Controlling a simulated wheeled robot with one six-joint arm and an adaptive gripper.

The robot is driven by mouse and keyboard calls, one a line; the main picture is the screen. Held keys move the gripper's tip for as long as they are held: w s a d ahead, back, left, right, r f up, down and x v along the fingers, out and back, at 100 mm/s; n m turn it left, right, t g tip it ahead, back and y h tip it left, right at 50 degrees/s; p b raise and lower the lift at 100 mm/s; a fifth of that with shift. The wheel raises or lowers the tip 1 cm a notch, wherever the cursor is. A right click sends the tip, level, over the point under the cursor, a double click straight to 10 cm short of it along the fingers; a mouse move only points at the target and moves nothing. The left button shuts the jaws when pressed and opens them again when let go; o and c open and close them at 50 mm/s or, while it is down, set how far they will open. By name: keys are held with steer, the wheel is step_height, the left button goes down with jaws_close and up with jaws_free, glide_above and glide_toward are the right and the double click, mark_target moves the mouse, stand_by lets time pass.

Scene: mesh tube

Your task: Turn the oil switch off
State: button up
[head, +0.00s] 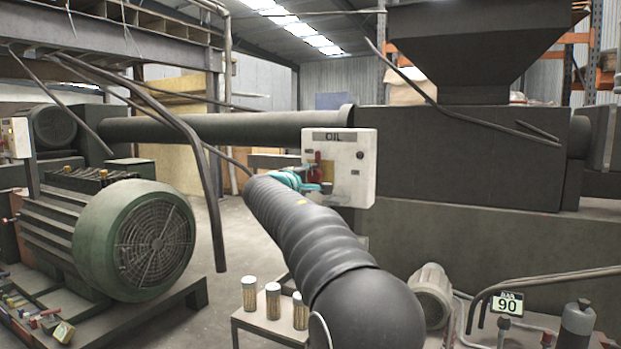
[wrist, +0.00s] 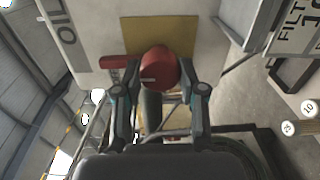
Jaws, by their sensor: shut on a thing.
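The white oil switch box (head: 361,165) carries a dark "OIL" label (head: 334,136) and stands at the end of my arm in the head view. Its red round knob (wrist: 160,66) sits on a yellow plate (wrist: 150,32) in the wrist view, with a short pale mark on its face toward the left. A red strip (wrist: 113,62) lies left of the knob. My gripper (wrist: 160,72) has one finger on each side of the knob and is shut on it. In the head view my gripper (head: 309,181) is at the box's lower left, partly hiding the knob.
A green motor (head: 135,240) stands at left and a large grey machine (head: 470,160) at right. A small stand (head: 262,325) with several white-topped canisters (head: 273,300) is below my arm. Bent pipes (head: 212,190) cross the left side. Open floor lies behind the motor.

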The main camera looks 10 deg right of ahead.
steer(key=o, duration=1.1)
steer(key=shift+o, duration=0.2)
steer(key=v, duration=1.2)
